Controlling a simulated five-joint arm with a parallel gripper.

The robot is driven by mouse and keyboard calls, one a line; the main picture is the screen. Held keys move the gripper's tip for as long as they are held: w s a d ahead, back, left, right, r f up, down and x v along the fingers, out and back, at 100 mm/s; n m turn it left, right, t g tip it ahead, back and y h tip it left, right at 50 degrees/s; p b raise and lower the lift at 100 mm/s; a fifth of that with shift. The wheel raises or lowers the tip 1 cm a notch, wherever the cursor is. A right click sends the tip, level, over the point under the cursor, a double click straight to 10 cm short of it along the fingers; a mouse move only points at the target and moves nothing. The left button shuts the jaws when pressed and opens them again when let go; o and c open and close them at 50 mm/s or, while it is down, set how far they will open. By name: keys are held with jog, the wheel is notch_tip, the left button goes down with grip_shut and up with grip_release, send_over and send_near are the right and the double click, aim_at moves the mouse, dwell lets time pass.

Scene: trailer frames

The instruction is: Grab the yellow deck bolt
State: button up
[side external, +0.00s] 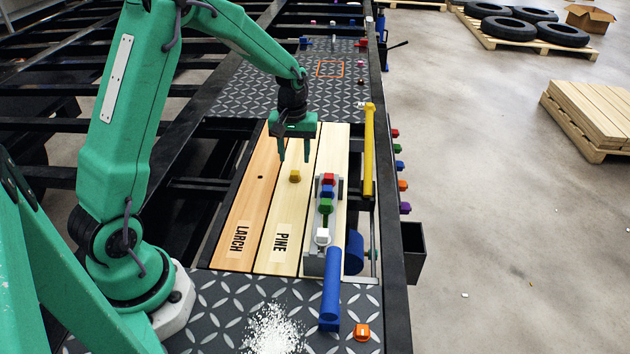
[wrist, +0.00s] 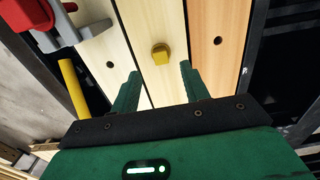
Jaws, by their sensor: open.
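The yellow deck bolt (side external: 295,176) sits on the middle plank, the one labelled PINE (side external: 283,238), in the side view. In the wrist view the yellow bolt (wrist: 160,54) shows beyond and between my fingertips, on a pale plank. My gripper (side external: 294,160) is open and empty, fingers pointing down above the planks near the bolt. In the wrist view my gripper (wrist: 159,72) has its two green fingers spread, with the bolt not between them in contact. The bolt's underside is hidden.
A grey rack (side external: 310,262) with red, blue, green and white bolts stands right of the bolt. A yellow bar (side external: 368,150) and a blue cylinder (side external: 331,285) lie along the right side. The LARCH plank (side external: 245,215) is clear except for a dark hole.

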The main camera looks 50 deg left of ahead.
aim_at(295, 172)
jog(key=shift+f, duration=0.2)
jog(key=shift+s+f, duration=0.1)
jog(key=shift+f, duration=2.4)
jog(key=shift+c, duration=0.4)
grip_shut()
